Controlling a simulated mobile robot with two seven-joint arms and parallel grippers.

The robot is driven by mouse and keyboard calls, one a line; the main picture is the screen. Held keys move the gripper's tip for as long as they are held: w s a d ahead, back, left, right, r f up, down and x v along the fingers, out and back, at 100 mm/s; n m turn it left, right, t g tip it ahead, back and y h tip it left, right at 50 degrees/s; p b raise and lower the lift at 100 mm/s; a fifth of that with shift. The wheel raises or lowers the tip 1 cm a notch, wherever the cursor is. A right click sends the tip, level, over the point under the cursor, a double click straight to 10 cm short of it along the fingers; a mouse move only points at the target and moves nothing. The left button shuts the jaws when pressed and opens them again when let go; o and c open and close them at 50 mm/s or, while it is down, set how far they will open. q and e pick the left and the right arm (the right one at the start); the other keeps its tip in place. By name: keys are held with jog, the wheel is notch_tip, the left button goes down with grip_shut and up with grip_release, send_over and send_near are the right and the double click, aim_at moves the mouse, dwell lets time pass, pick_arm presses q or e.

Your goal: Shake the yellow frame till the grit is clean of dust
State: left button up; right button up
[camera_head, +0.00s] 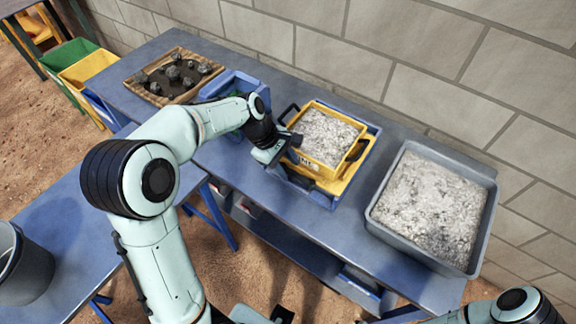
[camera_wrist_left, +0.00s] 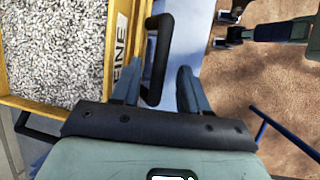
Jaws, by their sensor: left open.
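The yellow frame (camera_head: 335,172) sits in a blue tray (camera_head: 329,201) on the blue table and holds pale grey grit (camera_head: 325,136). The grit fills the left of the left wrist view (camera_wrist_left: 50,50). Black handles stand on the frame's sides. My left gripper (camera_wrist_left: 160,85) is open, its fingers on either side of the near black handle (camera_wrist_left: 160,45); I cannot tell whether they touch it. In the head view, my left gripper (camera_head: 283,147) is at the frame's left side. Dark parts at the upper right of the wrist view may be my right gripper; its jaws are unclear.
A large grey tray (camera_head: 376,216) of pale grit stands to the right. A wooden tray (camera_head: 133,85) with dark rocks and a blue bin (camera_head: 228,82) are to the left. A grey bucket (camera_head: 30,270) stands at lower left. A block wall (camera_head: 400,45) runs behind the table.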

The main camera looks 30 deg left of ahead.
pick_arm(q)
jog(key=p+v, duration=0.1)
jog(key=v, duration=1.1)
jog(key=shift+a, duration=0.15)
pick_arm(e)
jog(key=shift+w+r, duration=0.75)
jog(key=shift+r, duration=0.25)
pick_arm(q)
jog(key=shift+r, duration=0.1)
